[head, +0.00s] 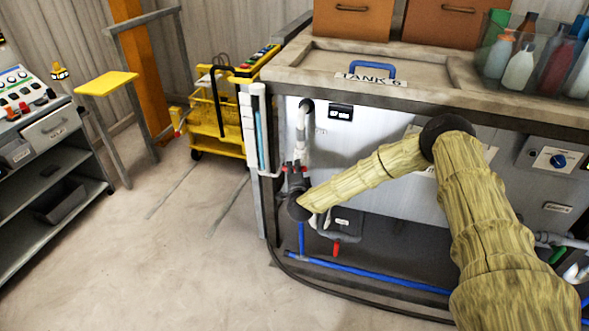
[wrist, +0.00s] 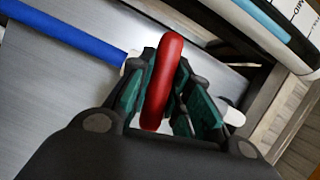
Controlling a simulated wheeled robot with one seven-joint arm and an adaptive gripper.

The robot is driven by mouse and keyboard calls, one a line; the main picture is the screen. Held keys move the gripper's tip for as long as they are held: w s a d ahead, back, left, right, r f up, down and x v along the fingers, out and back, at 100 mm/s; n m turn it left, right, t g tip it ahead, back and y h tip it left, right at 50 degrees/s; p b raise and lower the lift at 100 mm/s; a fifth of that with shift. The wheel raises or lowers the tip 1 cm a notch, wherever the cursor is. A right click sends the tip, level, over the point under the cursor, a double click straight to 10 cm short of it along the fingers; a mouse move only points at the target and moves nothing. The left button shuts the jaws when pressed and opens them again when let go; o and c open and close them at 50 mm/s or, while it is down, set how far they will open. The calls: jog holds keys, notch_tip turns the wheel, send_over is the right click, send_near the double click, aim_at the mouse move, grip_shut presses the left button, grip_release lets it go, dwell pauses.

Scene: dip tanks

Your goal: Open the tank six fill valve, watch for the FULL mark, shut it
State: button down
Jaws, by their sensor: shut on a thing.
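Tank six (head: 372,108) stands on the right in the head view, with a "TANK 6" label and blue lid handle. My gripper (head: 295,180) is low at its left front corner, below the white pipe (head: 301,125). In the wrist view my gripper (wrist: 173,85) has its green-padded fingers closed around a red valve handle (wrist: 163,65). In the head view my wrist and gripper hide this handle. The upright sight tube (head: 259,130) beside the tank shows blue liquid. The tube and its scale (wrist: 288,22) show partly in the wrist view, with "MID" legible; no FULL mark is readable.
A yellow cart (head: 217,120) stands left of the tank, and a control desk (head: 35,125) at far left. Bottles in a clear bin (head: 525,65) and orange boxes (head: 352,18) sit on top. A blue pipe (head: 370,278) runs low. Floor at left is clear.

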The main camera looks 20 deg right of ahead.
jog(key=n+g+p, duration=0.1)
jog(key=n, duration=0.2)
jog(key=shift+a+r, duration=0.1)
jog(key=shift+r, duration=0.05)
jog(key=n+g+h+p, duration=0.1)
jog(key=n+g, duration=0.1)
jog(key=n, duration=0.1)
jog(key=shift+n, duration=0.3)
jog(key=shift+n+g+h+p, duration=0.3)
jog(key=shift+n+g+h, duration=0.35)
jog(key=shift+n, duration=0.45)
jog(key=shift+f+n+g+h, duration=0.2)
jog(key=shift+n+g+h, duration=0.45)
jog(key=shift+n, duration=0.65)
jog(key=shift+s, duration=0.1)
jog(key=c, duration=1.3)
grip_release()
jog(key=v, duration=1.2)
jog(key=shift+f, duration=0.15)
